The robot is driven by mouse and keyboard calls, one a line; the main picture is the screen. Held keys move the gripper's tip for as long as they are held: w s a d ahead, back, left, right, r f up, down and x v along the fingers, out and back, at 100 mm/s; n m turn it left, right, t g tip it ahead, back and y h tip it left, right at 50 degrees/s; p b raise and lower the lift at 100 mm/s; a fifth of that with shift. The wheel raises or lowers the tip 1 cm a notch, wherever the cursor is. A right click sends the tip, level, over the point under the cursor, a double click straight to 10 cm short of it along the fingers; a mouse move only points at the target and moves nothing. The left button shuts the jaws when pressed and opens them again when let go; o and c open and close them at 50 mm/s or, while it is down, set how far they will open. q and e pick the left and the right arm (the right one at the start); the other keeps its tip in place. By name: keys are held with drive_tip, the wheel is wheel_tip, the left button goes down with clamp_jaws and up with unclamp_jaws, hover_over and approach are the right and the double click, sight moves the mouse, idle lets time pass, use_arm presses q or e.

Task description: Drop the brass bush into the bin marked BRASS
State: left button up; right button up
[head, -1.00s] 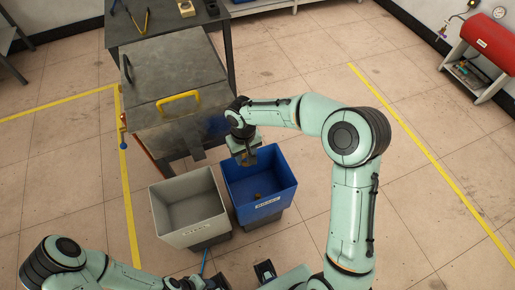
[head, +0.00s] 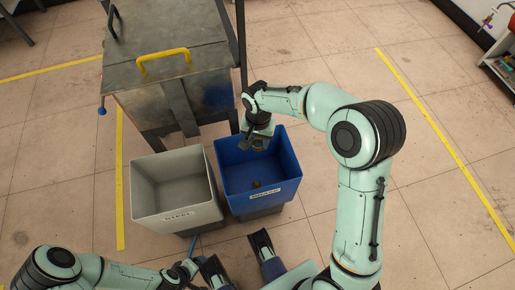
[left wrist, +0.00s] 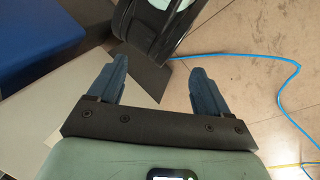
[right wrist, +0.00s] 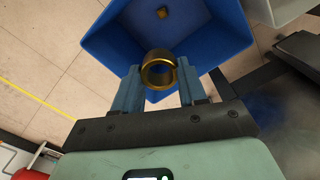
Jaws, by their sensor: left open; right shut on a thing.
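My right gripper (right wrist: 160,84) is shut on the brass bush (right wrist: 158,70), a short gold ring, held between its fingertips. In the head view, my right gripper (head: 258,143) is over the far part of the blue bin (head: 239,177), whose front label appears to read BRASS. In the right wrist view, the open inside of the blue bin (right wrist: 112,52) lies beyond the bush. A small brass-coloured piece (head: 256,184) lies on its floor. My left gripper (left wrist: 160,82) is open and empty, its fingers wide apart.
A grey bin (head: 150,215) with a label too blurred to read surely stands left of the blue one. A metal bench (head: 205,60) with a yellow handle (head: 164,61) stands behind the bins. A blue hose (left wrist: 270,62) lies on the floor. Yellow lines mark the open floor.

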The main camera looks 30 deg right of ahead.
use_arm(q)
drive_tip(key=w+a+f+b, duration=0.3)
drive_tip(key=f+b, duration=0.2)
drive_tip(key=f, duration=0.2)
drive_tip(key=shift+a+f+n+t+y, duration=0.15)
drive_tip(key=shift+f+n+t+y, duration=0.15)
drive_tip(key=shift+f+t+y, duration=0.1)
use_arm(e)
wheel_tip(320, 180, down, 8)
drive_tip(key=shift+d+r+m, duration=0.25)
drive_tip(key=shift+d+m, duration=0.05)
drive_tip(key=shift+m, duration=0.1)
use_arm(q)
drive_tip(key=shift+w+r, duration=0.1)
use_arm(e)
drive_tip(key=shift+w, duration=0.1)
drive_tip(key=o, duration=1.2)
